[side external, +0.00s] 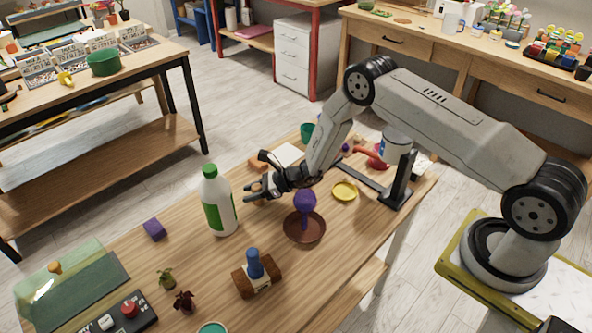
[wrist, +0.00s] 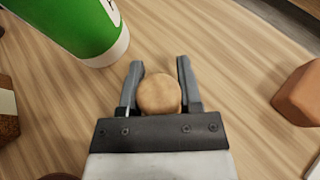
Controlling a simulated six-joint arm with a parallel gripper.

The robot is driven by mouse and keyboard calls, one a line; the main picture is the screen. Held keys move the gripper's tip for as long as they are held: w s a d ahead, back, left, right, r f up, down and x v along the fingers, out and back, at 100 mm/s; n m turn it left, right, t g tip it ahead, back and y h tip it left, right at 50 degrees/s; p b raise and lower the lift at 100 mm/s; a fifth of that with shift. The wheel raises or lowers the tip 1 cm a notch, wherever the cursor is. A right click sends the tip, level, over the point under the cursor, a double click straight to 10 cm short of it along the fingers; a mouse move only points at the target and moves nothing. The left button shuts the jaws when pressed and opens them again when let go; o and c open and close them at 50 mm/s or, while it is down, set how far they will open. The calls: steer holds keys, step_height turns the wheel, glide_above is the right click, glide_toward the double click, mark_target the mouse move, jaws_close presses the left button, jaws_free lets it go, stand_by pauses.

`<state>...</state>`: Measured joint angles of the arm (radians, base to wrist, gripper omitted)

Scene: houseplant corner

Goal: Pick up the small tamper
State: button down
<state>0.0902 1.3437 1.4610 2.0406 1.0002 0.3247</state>
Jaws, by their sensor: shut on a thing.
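The small tamper, seen as a round light-wood knob (wrist: 159,94), sits between the two grey fingers of my gripper (wrist: 160,66) in the wrist view. I take this knob to be the tamper's top; its lower part is hidden below it. My gripper is shut on it. In the side external view my gripper (side external: 259,190) is low over the wooden table (side external: 205,270), right of the white bottle. The tamper is hard to make out there. I cannot tell whether it touches the table.
A white bottle with a green label (side external: 219,205) stands close left of my gripper. A brown saucer (side external: 304,238) with a purple object (side external: 305,203) is to the right. An orange-brown block (wrist: 300,95) lies nearby. A blue-handled tool (side external: 254,264) stands in front; a purple cube (side external: 155,230) lies left.

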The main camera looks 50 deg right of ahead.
steer(key=shift+r, duration=0.15)
step_height(320, 180, up, 10)
stand_by(0.8)
stand_by(0.5)
